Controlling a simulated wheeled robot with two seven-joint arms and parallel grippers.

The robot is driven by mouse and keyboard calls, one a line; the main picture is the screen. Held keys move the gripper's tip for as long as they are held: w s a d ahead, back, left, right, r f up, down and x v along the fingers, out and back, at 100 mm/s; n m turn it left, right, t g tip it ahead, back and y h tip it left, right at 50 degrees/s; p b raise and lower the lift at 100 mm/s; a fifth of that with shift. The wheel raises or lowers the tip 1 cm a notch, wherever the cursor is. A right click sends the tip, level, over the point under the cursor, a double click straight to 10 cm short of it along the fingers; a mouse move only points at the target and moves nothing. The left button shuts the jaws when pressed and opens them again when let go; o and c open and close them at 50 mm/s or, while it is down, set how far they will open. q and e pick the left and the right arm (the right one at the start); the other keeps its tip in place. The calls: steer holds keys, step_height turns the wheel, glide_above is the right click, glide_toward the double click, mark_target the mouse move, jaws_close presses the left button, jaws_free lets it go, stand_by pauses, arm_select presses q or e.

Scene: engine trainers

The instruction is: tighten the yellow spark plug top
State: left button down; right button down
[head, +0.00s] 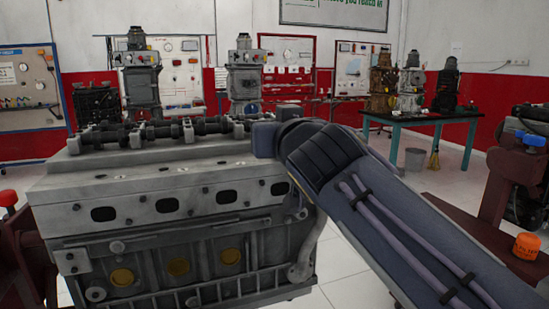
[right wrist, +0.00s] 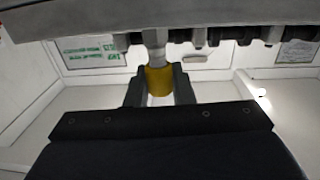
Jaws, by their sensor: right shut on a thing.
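The yellow spark plug top (right wrist: 158,80) shows in the right wrist view, just under a grey metal stem (right wrist: 153,45) that hangs from the engine's edge. My right gripper (right wrist: 158,92) has its two dark fingers on either side of the yellow top and is shut on it. In the head view my right arm reaches in from the lower right to the right end of the grey engine block (head: 160,180). The arm hides the right gripper and the yellow top there. My left gripper is not in view.
A camshaft (head: 180,130) lies along the top of the engine. An orange canister (head: 527,246) stands on a dark red stand at the right. A green table (head: 425,119) with more engines is at the back right. Open tiled floor lies between.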

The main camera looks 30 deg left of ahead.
steer(key=shift+s+a+f+m+t+h+b, duration=0.15)
steer(key=shift+f+m+t+h+b, duration=0.1)
steer(key=shift+m+t+h+b, duration=0.4)
steer(key=shift+r+m+t+h, duration=0.15)
steer(key=shift+m+t+h, duration=0.65)
steer(key=shift+h, duration=0.45)
steer(key=shift+b, duration=0.3)
steer(key=shift+w, duration=0.2)
steer(key=c, duration=1.3)
jaws_free()
steer(key=b+v, duration=0.2)
steer(key=v, duration=0.6)
steer(key=shift+b, duration=0.3)
